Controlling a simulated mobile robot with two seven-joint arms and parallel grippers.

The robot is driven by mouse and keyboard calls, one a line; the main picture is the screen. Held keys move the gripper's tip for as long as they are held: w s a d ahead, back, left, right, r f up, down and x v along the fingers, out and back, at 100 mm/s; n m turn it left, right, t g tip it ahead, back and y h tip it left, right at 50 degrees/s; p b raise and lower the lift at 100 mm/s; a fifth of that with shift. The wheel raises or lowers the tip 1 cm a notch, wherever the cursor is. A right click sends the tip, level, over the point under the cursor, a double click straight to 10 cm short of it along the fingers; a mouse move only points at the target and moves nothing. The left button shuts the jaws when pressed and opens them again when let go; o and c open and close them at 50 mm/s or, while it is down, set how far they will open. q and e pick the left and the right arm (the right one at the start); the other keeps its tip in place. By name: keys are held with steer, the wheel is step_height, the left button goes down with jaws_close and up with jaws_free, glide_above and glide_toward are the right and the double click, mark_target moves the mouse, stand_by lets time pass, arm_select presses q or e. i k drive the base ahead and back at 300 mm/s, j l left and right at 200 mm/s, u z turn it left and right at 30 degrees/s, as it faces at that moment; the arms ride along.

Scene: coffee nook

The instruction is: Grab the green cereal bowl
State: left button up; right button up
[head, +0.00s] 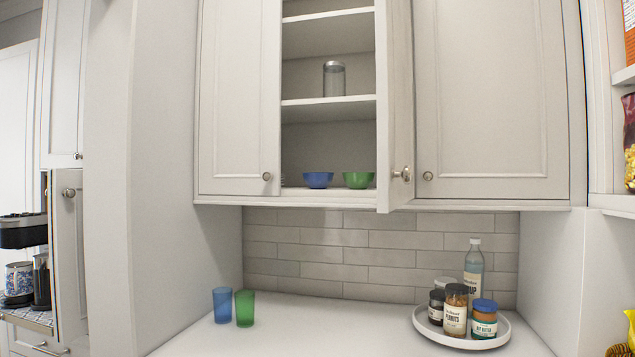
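The green cereal bowl (358,180) sits upright on the bottom shelf of the wall cabinet. It is at the right end of the opening, close to the edge of the open cabinet door (400,105). A blue bowl (318,180) stands just left of it on the same shelf, with a small gap between them. Neither of my grippers shows in the head view.
A clear container (334,78) stands on a higher shelf. Below, a blue cup (222,305) and a green cup (245,308) stand on the counter (320,330). A round tray (428,328) with jars and a bottle (474,265) is at right. The counter middle is clear.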

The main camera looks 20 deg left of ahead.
mark_target(355, 181)
steer(key=i+j+z, duration=0.3)
steer(key=i+j, duration=0.65)
